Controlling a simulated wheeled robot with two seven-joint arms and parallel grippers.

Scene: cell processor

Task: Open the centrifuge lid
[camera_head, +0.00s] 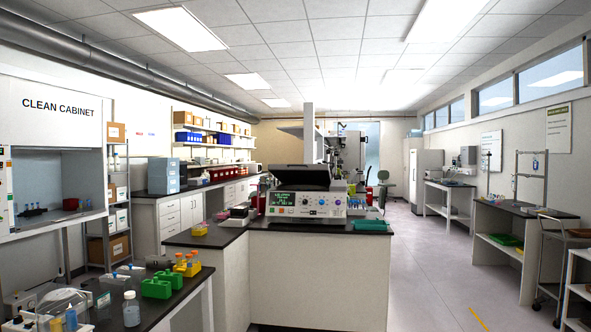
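The centrifuge (306,210) appears to be the white benchtop machine on the island counter in the middle of the view. Its front panel has a lit green display and several knobs. Neither of my grippers is in view, and nothing touches the lid.
The island counter (318,277) has a green tray (371,225) at its right. A nearer bench at lower left holds green racks (156,288) and a bottle (131,309). Open floor (430,270) lies right of the island.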

